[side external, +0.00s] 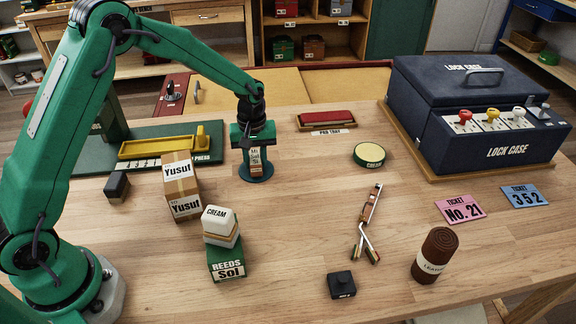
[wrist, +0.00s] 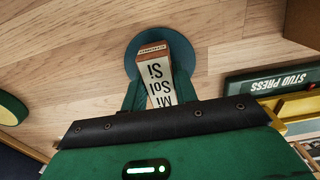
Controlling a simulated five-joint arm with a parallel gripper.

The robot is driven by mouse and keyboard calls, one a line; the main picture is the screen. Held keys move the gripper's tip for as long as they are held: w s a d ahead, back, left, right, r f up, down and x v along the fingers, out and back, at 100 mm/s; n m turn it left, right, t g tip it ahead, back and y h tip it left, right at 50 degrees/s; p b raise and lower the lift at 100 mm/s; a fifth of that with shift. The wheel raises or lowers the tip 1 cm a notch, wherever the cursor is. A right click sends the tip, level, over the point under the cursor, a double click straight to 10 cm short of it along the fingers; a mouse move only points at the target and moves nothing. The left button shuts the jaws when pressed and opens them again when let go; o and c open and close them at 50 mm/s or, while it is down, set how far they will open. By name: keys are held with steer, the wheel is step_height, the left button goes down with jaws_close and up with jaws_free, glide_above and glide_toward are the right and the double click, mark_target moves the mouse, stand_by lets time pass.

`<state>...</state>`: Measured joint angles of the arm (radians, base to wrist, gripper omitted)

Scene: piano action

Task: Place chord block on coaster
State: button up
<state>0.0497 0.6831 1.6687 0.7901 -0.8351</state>
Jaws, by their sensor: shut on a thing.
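The chord block (side external: 256,164) is a small upright block with a white label reading Mi Sol Si and a reddish-brown end. My gripper (side external: 255,158) is shut on it from above. In the wrist view the block (wrist: 155,75) stands between the green fingers of my gripper (wrist: 158,92). The coaster (side external: 246,178) is a round dark teal disc on the table, directly under the block. In the wrist view the coaster (wrist: 186,58) shows around the block's far end. I cannot tell whether the block's base touches it.
The green stud press (side external: 150,150) and stacked Yusuf boxes (side external: 180,185) stand left. A CREAM block on a REEDS box (side external: 225,262) is nearer. The pad tray (side external: 327,120), round cream tin (side external: 369,155) and blue lock case (side external: 485,110) lie right. Bare wood lies right of the coaster.

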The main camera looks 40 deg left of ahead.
mark_target(255, 157)
steer(key=shift+f, duration=0.15)
steer(key=o, duration=1)
steer(key=shift+c, duration=0.2)
step_height(255, 157, up, 12)
steer(key=shift+r, duration=0.2)
stand_by(0.5)
